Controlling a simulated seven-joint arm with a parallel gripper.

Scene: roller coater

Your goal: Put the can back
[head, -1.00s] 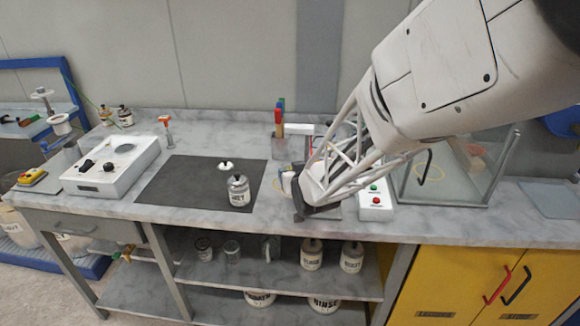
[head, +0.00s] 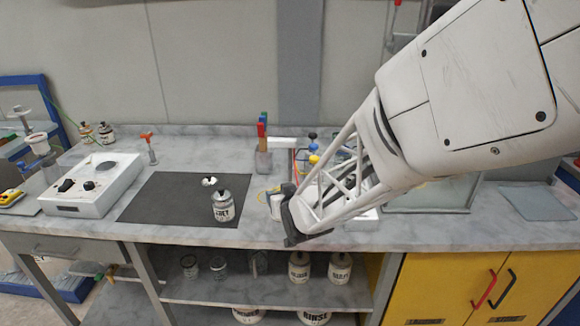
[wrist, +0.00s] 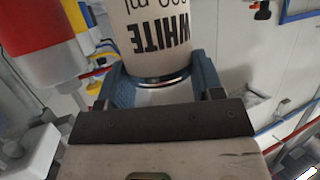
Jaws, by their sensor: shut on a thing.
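A white can labelled "WHITE" (wrist: 155,30) fills the top middle of the wrist view, its lettering upside down there. My gripper (wrist: 158,92) is shut on it, with blue-grey fingers on both sides of its lower part in that picture. In the head view my gripper (head: 284,212) is over the right part of the bench, near the front edge. A small pale part of the can (head: 275,205) shows at its left; the rest is hidden.
A holder with coloured handles (head: 263,150) stands behind my gripper. A white control box (head: 92,185) is on the left of the bench (head: 105,228). The shelf (head: 220,290) below holds jars and cans. Yellow cabinet doors (head: 450,285) are at right.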

